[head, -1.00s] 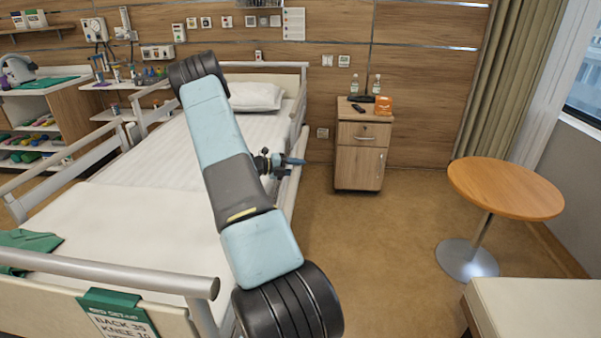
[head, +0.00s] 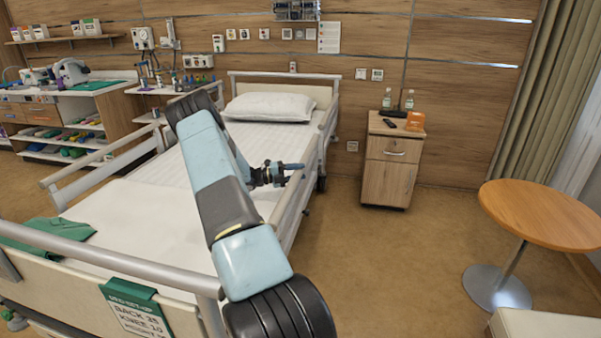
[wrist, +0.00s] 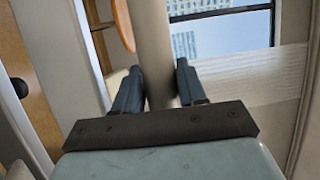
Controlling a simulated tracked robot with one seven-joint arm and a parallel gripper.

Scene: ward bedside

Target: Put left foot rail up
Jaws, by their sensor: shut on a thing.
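The bed's rail on the picture's right, foot half (head: 289,212), is a pale bar along the mattress edge. My gripper (head: 290,167) is at this rail in the head view, with a dark blue finger pointing right. In the wrist view, my gripper (wrist: 157,78) has its two dark fingers on either side of a beige bar (wrist: 152,35) and is shut on it. My forearm hides part of the mattress and the rail's near end. I cannot tell from these frames how high the rail stands or whether it is latched.
The footboard with its grey tube (head: 120,262) and green-topped sign (head: 138,310) is close in front. A bedside cabinet (head: 388,172) stands beyond the rail, and a round table (head: 545,215) at right. Floor between bed and table is clear.

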